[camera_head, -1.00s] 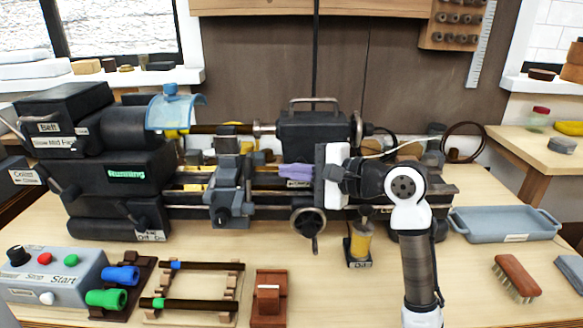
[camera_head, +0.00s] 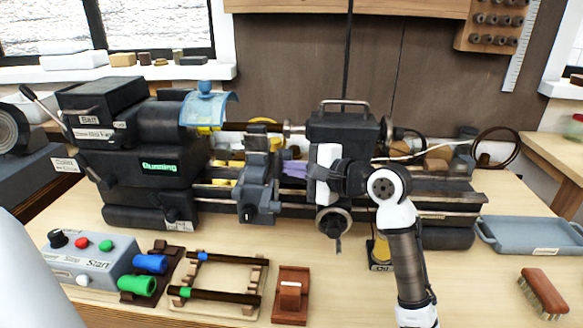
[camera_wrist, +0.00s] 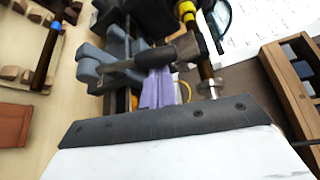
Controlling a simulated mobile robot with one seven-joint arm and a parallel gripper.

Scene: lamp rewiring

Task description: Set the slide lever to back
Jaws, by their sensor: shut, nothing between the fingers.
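The grey lathe slide (camera_head: 258,190) stands on the bed at the middle of the lathe, with grey handles on its front. I cannot tell which handle is the slide lever, or its setting. The slide and handles also show at upper left in the wrist view (camera_wrist: 115,62). My gripper (camera_head: 313,172) is shut and empty, in front of the bed to the right of the slide, apart from its handles in the head view. Its fingertips are not clear.
The headstock (camera_head: 140,165) at left shows a green "Running" sign. A handwheel (camera_head: 333,221) sits below my gripper. A control box (camera_head: 90,262), a rack with dark rods (camera_head: 225,297) and a red-brown block (camera_head: 291,295) stand in front. A blue-grey tray (camera_head: 530,234) is at right.

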